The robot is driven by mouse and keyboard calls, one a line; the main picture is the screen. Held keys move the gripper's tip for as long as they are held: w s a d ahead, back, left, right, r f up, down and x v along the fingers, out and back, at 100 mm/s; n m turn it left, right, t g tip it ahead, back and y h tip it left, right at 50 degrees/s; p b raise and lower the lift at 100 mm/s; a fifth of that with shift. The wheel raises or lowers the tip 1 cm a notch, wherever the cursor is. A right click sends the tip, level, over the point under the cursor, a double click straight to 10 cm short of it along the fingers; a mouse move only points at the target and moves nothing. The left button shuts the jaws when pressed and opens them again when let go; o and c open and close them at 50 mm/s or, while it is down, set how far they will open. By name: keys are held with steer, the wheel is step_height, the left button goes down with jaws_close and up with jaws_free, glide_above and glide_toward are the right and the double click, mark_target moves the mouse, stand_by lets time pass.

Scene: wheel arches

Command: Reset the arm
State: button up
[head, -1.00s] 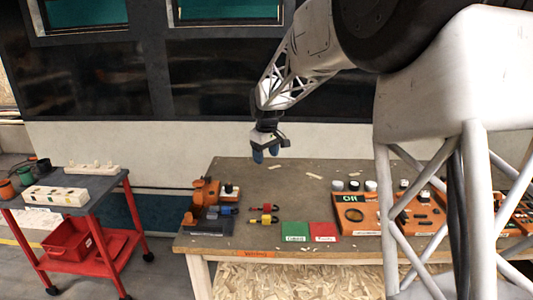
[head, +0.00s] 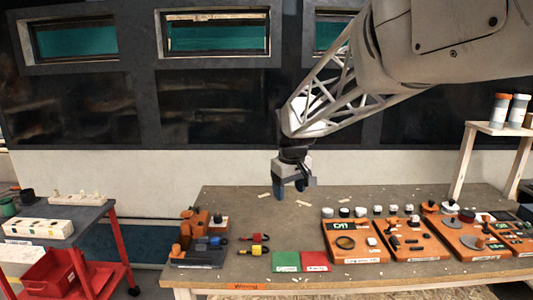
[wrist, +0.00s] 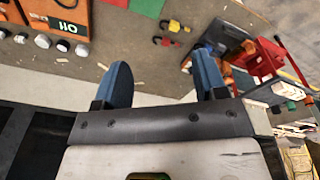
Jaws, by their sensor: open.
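My gripper (head: 290,189) hangs above the back half of the workbench (head: 330,225) in the head view, with its blue fingers pointing down. In the wrist view the two blue fingers (wrist: 160,82) are apart with nothing between them. The gripper is open and empty, clear of the objects on the bench. My arm reaches in from the upper right.
Orange trays (head: 355,241) with small parts line the bench's right side. Green (head: 286,262) and red (head: 315,261) squares lie at the front, beside red and yellow pieces (head: 260,238). An orange-and-black fixture (head: 200,240) stands left. A red trolley (head: 118,255) stands apart at far left.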

steer(key=s+d+f+m, duration=0.1)
steer(key=s+d, duration=0.3)
steer(key=s, duration=0.7)
steer(key=s+d+f+m, duration=0.2)
steer(key=s+d+m, duration=0.1)
steer(key=s, duration=0.9)
steer(key=s+d+f+m+t, duration=0.1)
steer(key=s+d, duration=0.4)
steer(key=s, duration=0.7)
steer(key=shift+s+f+m, duration=0.2)
steer(key=shift+f+m, duration=0.2)
steer(key=shift+m, duration=0.4)
